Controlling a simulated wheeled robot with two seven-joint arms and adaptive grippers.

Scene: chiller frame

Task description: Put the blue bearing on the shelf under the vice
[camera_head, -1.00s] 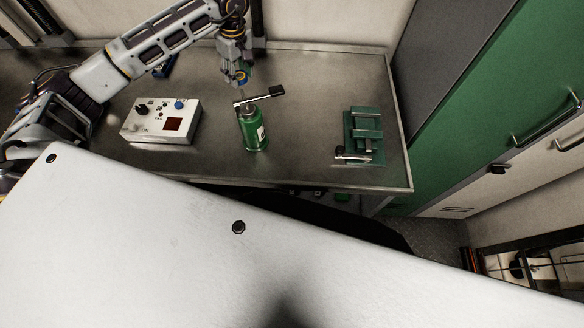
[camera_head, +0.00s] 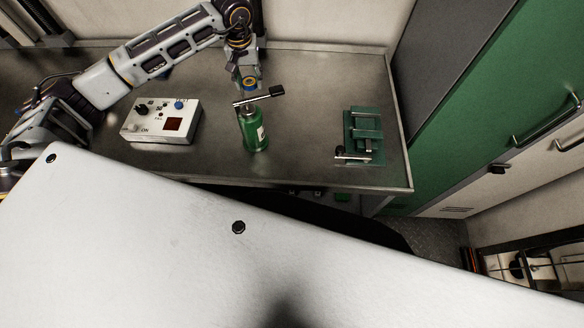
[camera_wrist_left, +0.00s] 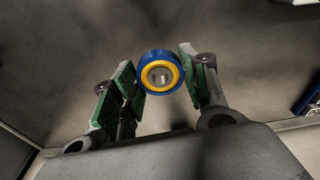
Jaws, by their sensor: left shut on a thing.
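The blue bearing (camera_head: 250,84) has a yellow inner ring and is held above the workbench, just behind the green torch-like bottle. My left gripper (camera_head: 249,78) is shut on it. In the left wrist view the bearing (camera_wrist_left: 160,73) sits between the green-padded fingers (camera_wrist_left: 163,80), its round face showing. The green vice (camera_head: 366,133) stands on the right part of the bench, to the right of the gripper. The shelf under it is mostly hidden by the benchtop and my white body. My right gripper is not in view.
A green bottle (camera_head: 252,132) with a black-tipped nozzle stands mid-bench, close in front of the gripper. A white control box (camera_head: 160,122) is to its left. Bare bench (camera_head: 310,100) lies between bottle and vice. A green cabinet (camera_head: 480,100) stands at the right.

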